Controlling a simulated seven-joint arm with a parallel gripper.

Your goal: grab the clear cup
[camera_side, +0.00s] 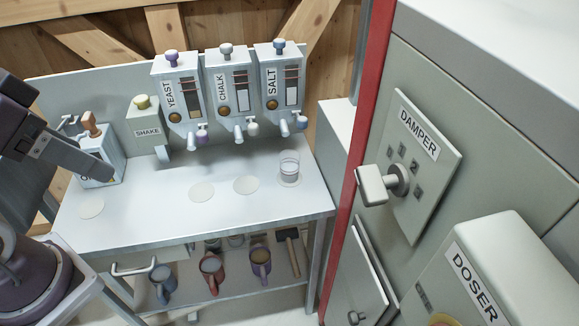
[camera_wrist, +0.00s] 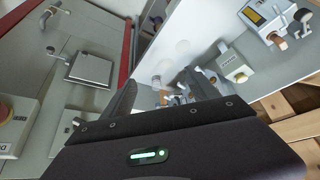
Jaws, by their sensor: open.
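The clear cup (camera_side: 289,167) stands upright on a pale disc at the right end of the white table, below the SALT dispenser (camera_side: 281,88). It seems to hold a little pale content. In the wrist view, a small pale shape between the fingers looks like the cup (camera_wrist: 156,82), but it is too small to be sure. My gripper (camera_side: 102,171) is at the left of the side view, over the table's left part and well apart from the cup. Its two dark fingers (camera_wrist: 160,90) are spread in the wrist view with nothing held between them.
The YEAST (camera_side: 180,93) and CHALK (camera_side: 231,92) dispensers hang left of SALT. The SHAKE unit (camera_side: 149,128) stands farther left. A red post (camera_side: 362,130) and the DAMPER handle (camera_side: 373,186) are to the right. Several mugs sit on the lower shelf. The table's middle is clear.

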